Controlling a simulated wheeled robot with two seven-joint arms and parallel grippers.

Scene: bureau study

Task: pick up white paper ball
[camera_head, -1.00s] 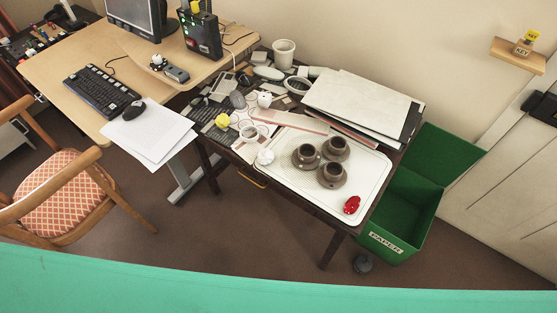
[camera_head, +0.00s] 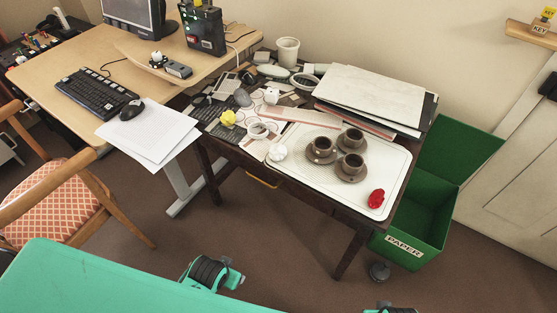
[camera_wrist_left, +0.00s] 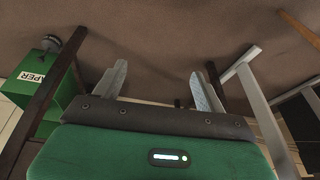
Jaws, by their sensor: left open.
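A white crumpled paper ball (camera_head: 277,152) lies at the left corner of the white tray (camera_head: 300,172) on the dark side table. A second white crumpled-looking thing (camera_head: 271,96) lies further back among the clutter. My left gripper (camera_wrist_left: 160,82) shows in the left wrist view with its two fingers apart and nothing between them. It is low in front of the furniture, apart from the paper ball, which is not in that view. Teal arm parts of mine show at the bottom of the head view, but no fingertips there. My right gripper is not visible.
Brown cups on saucers (camera_head: 351,165) and a red crumpled thing (camera_head: 376,198) sit on the tray. A yellow crumpled ball (camera_head: 228,118) lies nearby. A green PAPER bin (camera_head: 410,240) stands right of the table. A chair (camera_head: 60,195) is left. Floor before the table is open.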

